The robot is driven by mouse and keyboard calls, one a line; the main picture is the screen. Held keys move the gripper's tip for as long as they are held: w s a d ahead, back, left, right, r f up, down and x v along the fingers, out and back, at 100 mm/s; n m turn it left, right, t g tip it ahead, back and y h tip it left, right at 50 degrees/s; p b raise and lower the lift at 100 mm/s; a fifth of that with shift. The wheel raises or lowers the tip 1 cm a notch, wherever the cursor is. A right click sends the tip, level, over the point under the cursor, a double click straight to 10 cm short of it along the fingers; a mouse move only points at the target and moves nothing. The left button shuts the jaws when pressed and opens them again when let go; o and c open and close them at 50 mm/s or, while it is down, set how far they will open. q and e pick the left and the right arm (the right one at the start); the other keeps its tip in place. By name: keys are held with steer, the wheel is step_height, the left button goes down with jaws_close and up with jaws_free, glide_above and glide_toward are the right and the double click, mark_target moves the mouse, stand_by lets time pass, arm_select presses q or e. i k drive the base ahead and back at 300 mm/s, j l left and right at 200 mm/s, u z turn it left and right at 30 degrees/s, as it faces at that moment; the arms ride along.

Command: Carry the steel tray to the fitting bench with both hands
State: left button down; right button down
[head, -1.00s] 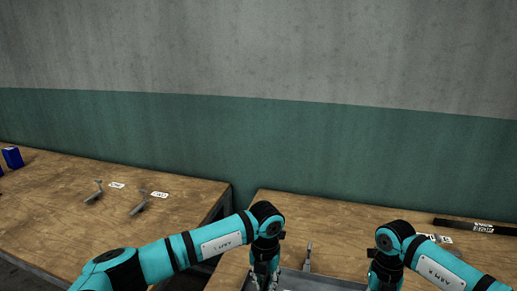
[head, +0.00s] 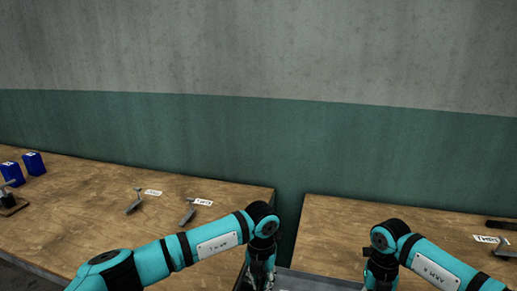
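The steel tray (head: 312,281) shows as a grey strip at the bottom edge, between my two grippers; most of it is below the picture. My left gripper (head: 259,277) points down at the tray's left side. My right gripper (head: 379,282) points down at its right side. The tray keeps its place between them while the benches shift, so both appear closed on it, though the fingertips are hardly visible. Two wooden benches stand ahead, a left bench (head: 90,220) and a right bench (head: 340,225); I cannot tell which is the fitting bench.
On the left bench lie two grey tools (head: 134,201) (head: 188,211) with white labels, two blue boxes (head: 33,163) (head: 12,174) and a dark fixture (head: 10,200). A tool (head: 505,250) and label lie on the right bench. A gap separates the benches. A wall stands behind.

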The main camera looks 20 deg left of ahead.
mark_target(68, 227)
steer(key=j, duration=3.45)
steer(key=i+j, duration=0.1)
steer(key=j, duration=0.7)
steer(key=i+j, duration=0.15)
steer(key=j, duration=0.25)
steer(key=i+j, duration=0.1)
steer(key=j, duration=0.35)
